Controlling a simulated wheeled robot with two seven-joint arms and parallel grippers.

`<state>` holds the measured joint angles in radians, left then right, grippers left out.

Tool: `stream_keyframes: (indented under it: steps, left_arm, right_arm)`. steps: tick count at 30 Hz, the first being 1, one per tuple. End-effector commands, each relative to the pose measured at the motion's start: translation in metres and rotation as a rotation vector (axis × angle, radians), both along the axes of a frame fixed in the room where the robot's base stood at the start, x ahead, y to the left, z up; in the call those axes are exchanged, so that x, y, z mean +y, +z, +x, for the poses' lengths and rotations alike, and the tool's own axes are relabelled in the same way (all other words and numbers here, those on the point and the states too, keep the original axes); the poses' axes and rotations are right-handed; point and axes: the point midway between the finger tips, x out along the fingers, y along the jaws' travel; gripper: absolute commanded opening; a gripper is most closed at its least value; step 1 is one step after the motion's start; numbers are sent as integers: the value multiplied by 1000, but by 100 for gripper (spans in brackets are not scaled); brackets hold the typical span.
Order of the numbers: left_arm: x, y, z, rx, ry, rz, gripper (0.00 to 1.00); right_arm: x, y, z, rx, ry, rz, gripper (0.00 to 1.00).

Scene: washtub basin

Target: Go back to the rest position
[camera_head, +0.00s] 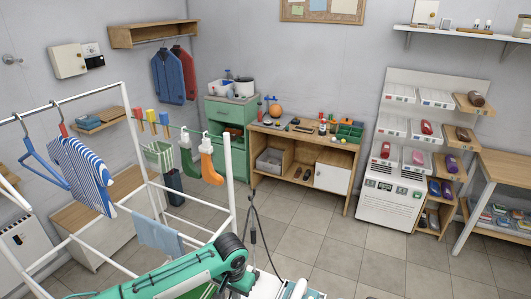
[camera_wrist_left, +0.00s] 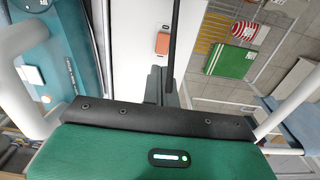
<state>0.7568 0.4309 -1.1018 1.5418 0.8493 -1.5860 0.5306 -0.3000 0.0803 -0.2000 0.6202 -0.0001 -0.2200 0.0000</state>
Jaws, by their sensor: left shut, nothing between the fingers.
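My left gripper (camera_wrist_left: 163,85) is shut and empty in the left wrist view, its dark fingers together above a white surface. In the head view my green left arm reaches in at the bottom and bends at a dark joint; its fingers cannot be made out there. My right gripper is in neither view.
A white drying rack (camera_head: 229,170) stands close to my left arm, with a striped shirt (camera_head: 82,175), a blue cloth (camera_head: 158,236) and socks on it. A workbench (camera_head: 303,150) and shoe shelves stand at the back. The tiled floor (camera_head: 340,250) at centre right is clear.

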Motion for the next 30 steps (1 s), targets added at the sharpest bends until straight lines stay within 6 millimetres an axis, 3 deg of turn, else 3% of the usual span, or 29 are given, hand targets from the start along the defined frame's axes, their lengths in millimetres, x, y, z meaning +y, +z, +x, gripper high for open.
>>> stream_keyframes:
  steps: [9, 16, 23, 30]
  left_arm:
    - [-44, -12, -58, -27, -90, -131, 0]
    - [-62, -9, -102, -82, -115, -235, 0]
    - [-57, -2, -138, -147, -85, -299, 0]
    - [-29, 6, -174, -214, -12, -310, 0]
  right_arm:
    - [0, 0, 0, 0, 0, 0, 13]
    - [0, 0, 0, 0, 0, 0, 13]
    - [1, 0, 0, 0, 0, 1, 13]
    - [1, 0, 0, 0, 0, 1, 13]
